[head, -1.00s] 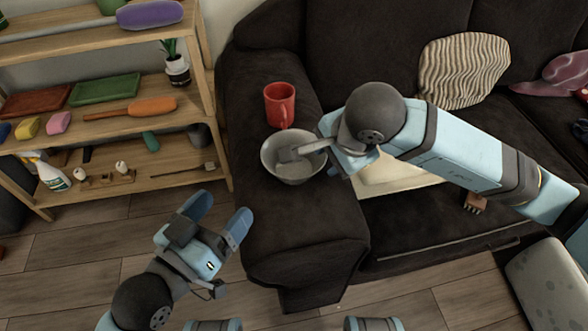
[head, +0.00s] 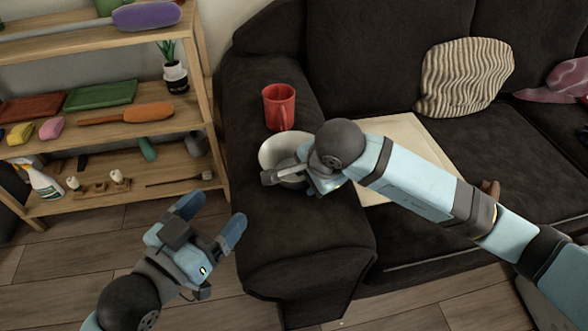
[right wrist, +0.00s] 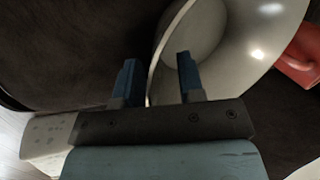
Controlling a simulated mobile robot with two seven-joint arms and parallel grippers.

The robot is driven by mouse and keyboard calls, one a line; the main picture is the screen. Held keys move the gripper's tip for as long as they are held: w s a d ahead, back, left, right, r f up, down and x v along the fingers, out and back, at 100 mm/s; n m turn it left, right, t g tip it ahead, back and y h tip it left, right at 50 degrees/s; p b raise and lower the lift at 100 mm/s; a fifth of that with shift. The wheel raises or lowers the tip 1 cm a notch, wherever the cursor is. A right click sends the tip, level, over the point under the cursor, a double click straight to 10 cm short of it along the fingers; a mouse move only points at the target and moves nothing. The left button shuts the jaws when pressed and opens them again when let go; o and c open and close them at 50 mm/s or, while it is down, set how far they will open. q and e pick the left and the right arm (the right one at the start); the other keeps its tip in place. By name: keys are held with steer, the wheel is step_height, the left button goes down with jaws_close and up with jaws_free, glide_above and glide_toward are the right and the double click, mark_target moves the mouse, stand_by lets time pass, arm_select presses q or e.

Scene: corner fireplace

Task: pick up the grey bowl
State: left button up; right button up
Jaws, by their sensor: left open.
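The grey bowl (head: 281,147) sits on the dark sofa's left armrest, in front of a red mug (head: 279,103). My right gripper (head: 277,179) is at the bowl's near side in the head view and hides part of it. In the right wrist view, the two blue fingers of my right gripper (right wrist: 158,75) are apart, with the rim of the bowl (right wrist: 195,45) running between them. I see no closed grip on the rim. My left gripper (head: 213,217) is open and empty above the floor, left of the armrest.
A wooden shelf (head: 150,129) with several tools, trays and a potted plant stands at the left. A pale board (head: 405,135) lies on the sofa seat, right of the bowl. A striped cushion (head: 465,75) leans on the backrest. The near armrest is clear.

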steer(key=shift+r, duration=0.1)
jaws_close()
